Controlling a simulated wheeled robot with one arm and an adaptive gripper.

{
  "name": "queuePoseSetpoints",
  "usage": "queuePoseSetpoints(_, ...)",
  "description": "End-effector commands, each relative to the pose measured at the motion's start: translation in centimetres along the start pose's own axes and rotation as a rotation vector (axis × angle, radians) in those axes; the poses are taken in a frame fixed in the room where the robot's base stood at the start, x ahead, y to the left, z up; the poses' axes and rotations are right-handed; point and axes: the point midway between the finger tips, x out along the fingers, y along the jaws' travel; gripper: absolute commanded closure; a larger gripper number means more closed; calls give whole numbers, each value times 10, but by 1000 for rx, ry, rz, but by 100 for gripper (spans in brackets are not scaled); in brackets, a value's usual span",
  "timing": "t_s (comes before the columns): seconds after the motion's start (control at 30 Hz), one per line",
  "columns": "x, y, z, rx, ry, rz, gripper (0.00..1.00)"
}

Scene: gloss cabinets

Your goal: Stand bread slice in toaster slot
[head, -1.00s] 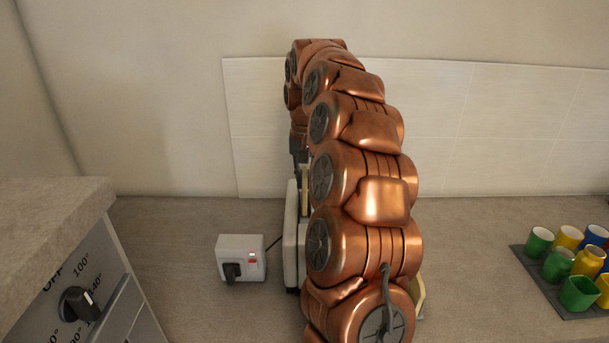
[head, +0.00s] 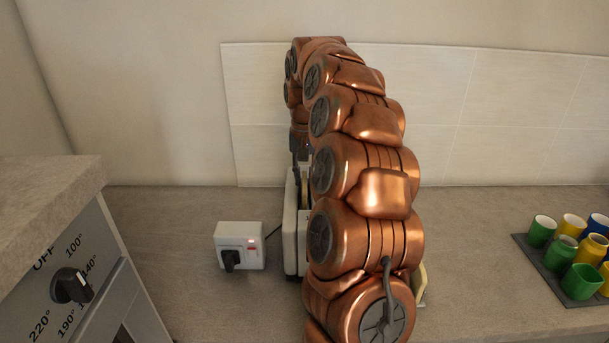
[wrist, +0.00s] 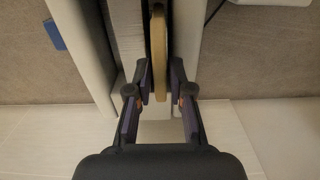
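The bread slice (wrist: 159,45) is seen edge-on in the wrist view, upright and lined up with the long slot of the pale toaster (wrist: 187,30). Its lower part is hidden, so I cannot tell how deep it sits. In the head view the toaster (head: 291,232) stands on the counter, mostly hidden behind my copper arm. The slice (head: 304,188) shows as a thin tan strip just below my gripper (head: 301,160).
A white switch box (head: 240,246) with a dark knob and a cable stands left of the toaster. An oven-like unit (head: 100,285) with a dial is at left. A dark tray (head: 540,266) of coloured cups is at right. Counter between is clear.

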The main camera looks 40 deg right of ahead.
Motion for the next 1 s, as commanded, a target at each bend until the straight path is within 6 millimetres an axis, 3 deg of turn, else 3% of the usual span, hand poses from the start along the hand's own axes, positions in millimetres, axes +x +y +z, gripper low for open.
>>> queuePoseSetpoints(0.17, 0, 0, 0, 0, 0, 0, 58)
queuePoseSetpoints(0.53, -3, 0, 0, 0, 1, 0, 58)
queuePoseSetpoints(1.0, -52, 0, -1, 0, 3, -1, 58)
